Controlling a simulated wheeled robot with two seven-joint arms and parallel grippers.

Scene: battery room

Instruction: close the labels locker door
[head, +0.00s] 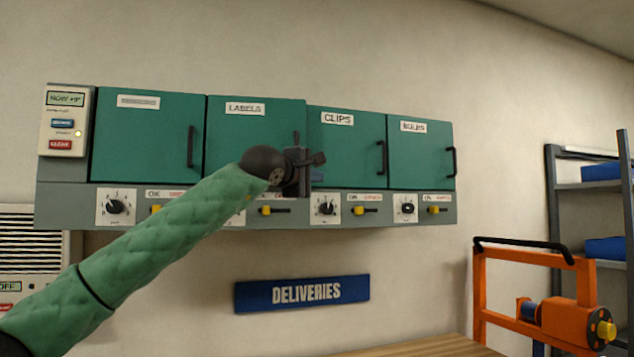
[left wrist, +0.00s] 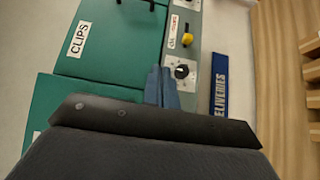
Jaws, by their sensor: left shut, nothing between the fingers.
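The green LABELS locker door (head: 232,135) is second from the left in the wall cabinet. Its right edge seems to stand slightly proud of the CLIPS door beside it, so it looks a little ajar. In the left wrist view the blue fingertips (left wrist: 162,78) are together, and part of the LABELS door (left wrist: 62,88) shows behind the wrist. My right gripper is not in view.
The CLIPS door (head: 345,155) and the BULBS door (head: 420,160) look shut, with knobs and yellow switches on the grey strip (head: 380,217) below. A blue DELIVERIES sign (head: 302,293) is under the cabinet. An orange frame (head: 492,300) and a shelf rack (head: 565,235) stand at right.

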